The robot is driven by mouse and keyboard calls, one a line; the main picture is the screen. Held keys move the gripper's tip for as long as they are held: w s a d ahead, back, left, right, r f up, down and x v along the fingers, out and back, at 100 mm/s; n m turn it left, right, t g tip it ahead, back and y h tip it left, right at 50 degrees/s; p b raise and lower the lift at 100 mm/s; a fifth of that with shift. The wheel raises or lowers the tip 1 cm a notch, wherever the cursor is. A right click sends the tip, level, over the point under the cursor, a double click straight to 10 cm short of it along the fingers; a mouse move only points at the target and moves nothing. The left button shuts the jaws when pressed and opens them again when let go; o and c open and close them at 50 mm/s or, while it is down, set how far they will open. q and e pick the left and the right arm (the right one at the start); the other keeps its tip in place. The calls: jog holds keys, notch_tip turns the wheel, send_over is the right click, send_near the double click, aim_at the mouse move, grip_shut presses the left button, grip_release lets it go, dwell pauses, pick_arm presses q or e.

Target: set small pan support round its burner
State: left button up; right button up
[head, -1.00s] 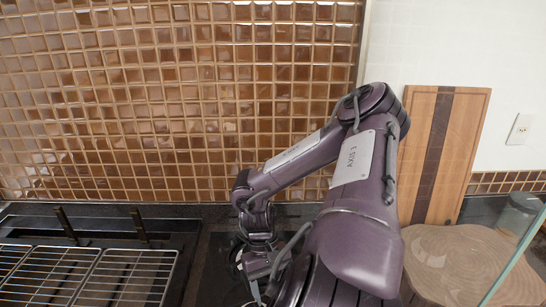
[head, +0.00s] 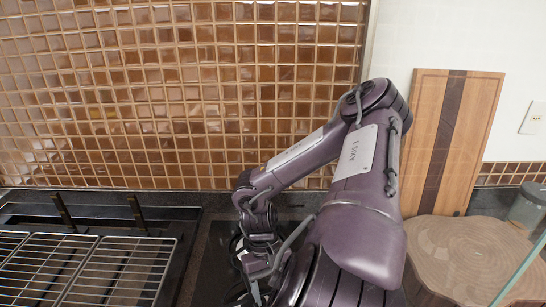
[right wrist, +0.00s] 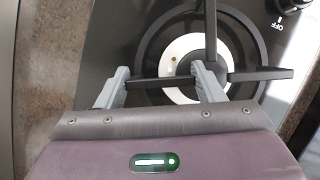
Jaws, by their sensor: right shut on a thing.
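The small pan support (right wrist: 262,75) is a black ring with flat arms, seen from above in the right wrist view. The burner (right wrist: 170,58) shows as a pale ring with a dark centre under the support. In the head view my right arm hides most of the support and burner. My left gripper is in neither view.
A control knob (right wrist: 285,4) marked OFF is at the top right of the right wrist view. A wire grill rack (head: 120,270) lies at the left in the head view. A striped cutting board (head: 425,150) leans on the wall behind a wooden slab (head: 465,260).

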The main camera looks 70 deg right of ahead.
jog(key=o, duration=1)
jog(key=shift+s+a+f, duration=0.1)
jog(key=shift+s+f, duration=0.1)
jog(key=shift+o, duration=0.8)
jog(key=shift+s+f, duration=0.1)
jog(key=shift+s, duration=0.05)
jog(key=shift+r, duration=0.25)
jog(key=p+v, duration=1.1)
jog(key=v, duration=0.2)
jog(key=shift+w, duration=0.3)
